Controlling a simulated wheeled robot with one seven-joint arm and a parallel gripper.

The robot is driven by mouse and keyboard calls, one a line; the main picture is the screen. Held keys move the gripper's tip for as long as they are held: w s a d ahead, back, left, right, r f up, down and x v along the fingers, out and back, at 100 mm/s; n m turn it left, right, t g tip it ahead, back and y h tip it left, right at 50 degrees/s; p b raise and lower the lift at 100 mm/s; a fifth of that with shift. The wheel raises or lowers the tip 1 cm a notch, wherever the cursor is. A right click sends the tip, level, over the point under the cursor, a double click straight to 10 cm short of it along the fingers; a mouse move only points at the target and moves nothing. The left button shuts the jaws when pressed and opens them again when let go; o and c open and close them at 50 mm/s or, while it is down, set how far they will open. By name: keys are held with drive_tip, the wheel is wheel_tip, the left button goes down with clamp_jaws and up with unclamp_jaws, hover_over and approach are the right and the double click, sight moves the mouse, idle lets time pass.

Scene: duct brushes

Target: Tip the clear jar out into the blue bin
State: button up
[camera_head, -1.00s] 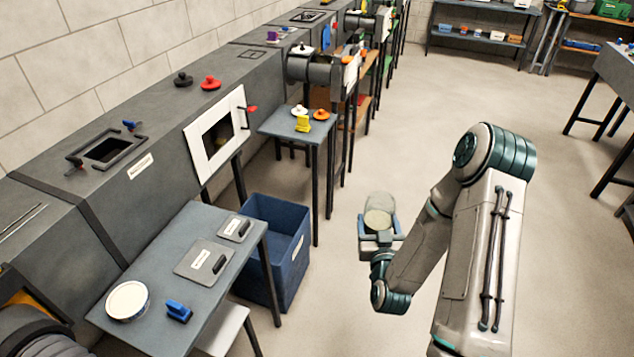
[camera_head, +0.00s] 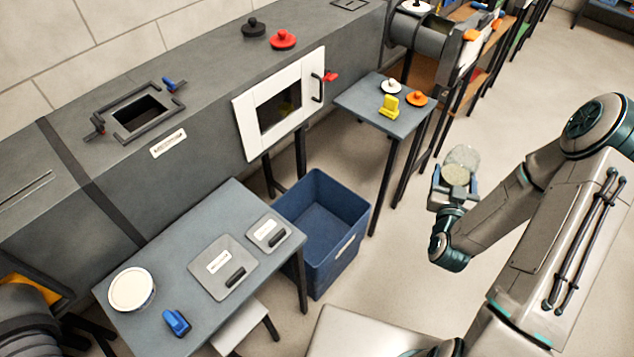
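The clear jar (camera_head: 462,159) is held in my gripper (camera_head: 455,186), out over the floor to the right of the blue bin. The jar looks pale and see-through, with a beige content or base showing; I cannot tell which. My gripper's fingers sit on either side of it and appear shut on it. The blue bin (camera_head: 347,191) stands open on the floor, between the near table and the small far table. Its visible inside looks empty. A clear gap of floor lies between the jar and the bin.
The near table (camera_head: 190,270) holds a round white lid (camera_head: 132,289), a blue clip-like piece (camera_head: 176,322) and two grey plates. The small table (camera_head: 372,107) behind the bin holds white, orange and yellow pieces. A grey duct with a white-framed opening (camera_head: 243,127) runs along the wall.

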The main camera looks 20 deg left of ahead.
drive_tip(key=w+a+f+n+g+y+b, duration=0.25)
drive_tip(key=a+f+y+b, duration=0.25)
drive_tip(key=a+f+b, duration=0.4)
drive_tip(key=w+a+f+n+g+y+b, duration=0.1)
drive_tip(key=w+a+f+n+y+b, duration=0.3)
drive_tip(key=a+b, duration=0.55)
drive_tip(key=s+a+f+n+g+y+b, duration=0.2)
drive_tip(key=a+f+n+g+y+b, duration=0.15)
drive_tip(key=a+f+b, duration=0.65)
drive_tip(key=s+a+f+n+g+y+b, duration=0.2)
drive_tip(key=a+f+n+g+y+b, duration=0.3)
drive_tip(key=b, duration=0.8)
drive_tip(key=s+a+m+p, duration=0.1)
drive_tip(key=s+m+p, duration=0.2)
drive_tip(key=m+p, duration=0.4)
drive_tip(key=s+a+m+h+p, duration=0.1)
drive_tip(key=m+p, duration=0.7)
drive_tip(key=m, duration=0.9)
drive_tip(key=shift+s+a+f+m+t, duration=0.35)
drive_tip(key=shift+s+a, duration=0.45)
drive_tip(key=shift+s, duration=0.3)
